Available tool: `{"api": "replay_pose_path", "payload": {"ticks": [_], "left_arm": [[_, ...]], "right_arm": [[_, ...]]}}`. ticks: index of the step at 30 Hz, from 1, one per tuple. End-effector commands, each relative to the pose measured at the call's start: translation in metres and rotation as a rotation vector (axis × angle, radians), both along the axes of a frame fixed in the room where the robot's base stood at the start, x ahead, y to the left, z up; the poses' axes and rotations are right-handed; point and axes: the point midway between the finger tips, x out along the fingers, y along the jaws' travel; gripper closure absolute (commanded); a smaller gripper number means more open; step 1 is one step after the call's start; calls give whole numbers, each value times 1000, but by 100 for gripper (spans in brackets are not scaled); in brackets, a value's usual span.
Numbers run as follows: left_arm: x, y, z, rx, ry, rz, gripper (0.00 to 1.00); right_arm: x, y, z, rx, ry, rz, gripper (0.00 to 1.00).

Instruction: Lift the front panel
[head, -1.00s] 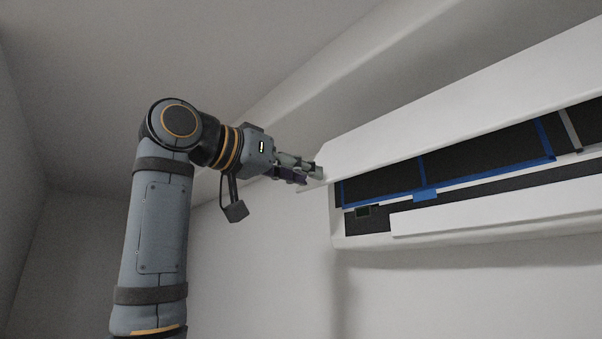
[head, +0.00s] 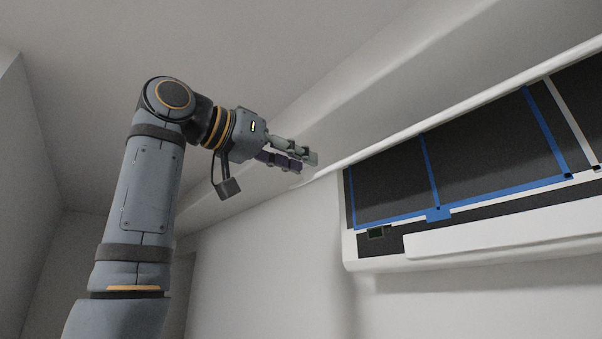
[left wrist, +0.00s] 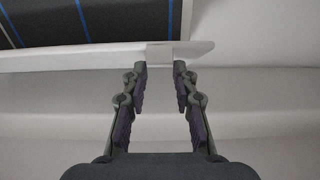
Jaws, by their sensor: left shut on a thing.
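The front panel (head: 470,107) of the white wall unit is raised and shows nearly edge-on in the head view, as a thin white strip along the unit's top. In the left wrist view the panel (left wrist: 95,58) crosses the picture, with a small pale tab (left wrist: 160,53) at its edge. My left gripper (head: 306,163) is at the panel's left end. Its two fingertips (left wrist: 160,67) stand on either side of the tab and are shut on the panel there. The exact contact is hard to see. My right gripper is not in view.
Below the raised panel, dark filters with blue frames (head: 490,193) are exposed. A white lower flap (head: 500,235) and a small dark display (head: 377,233) are beneath them. The wall below is clear.

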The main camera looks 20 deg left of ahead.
Motion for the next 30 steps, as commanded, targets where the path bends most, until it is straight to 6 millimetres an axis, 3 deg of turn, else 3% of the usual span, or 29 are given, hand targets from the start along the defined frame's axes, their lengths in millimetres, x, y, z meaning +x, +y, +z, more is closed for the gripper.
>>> {"api": "replay_pose_path", "payload": {"ticks": [6,7,11,22,30], "left_arm": [[-1,1,4,-6,-13,2,100],[-1,1,4,-6,-13,2,68],[-1,1,3,-4,-9,2,51],[-4,4,1,-3,-6,2,49],[-53,37,1,-4,-9,4,49]], "right_arm": [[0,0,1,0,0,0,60],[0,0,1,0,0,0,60],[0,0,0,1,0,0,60],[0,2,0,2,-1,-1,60],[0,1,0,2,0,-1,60]]}}
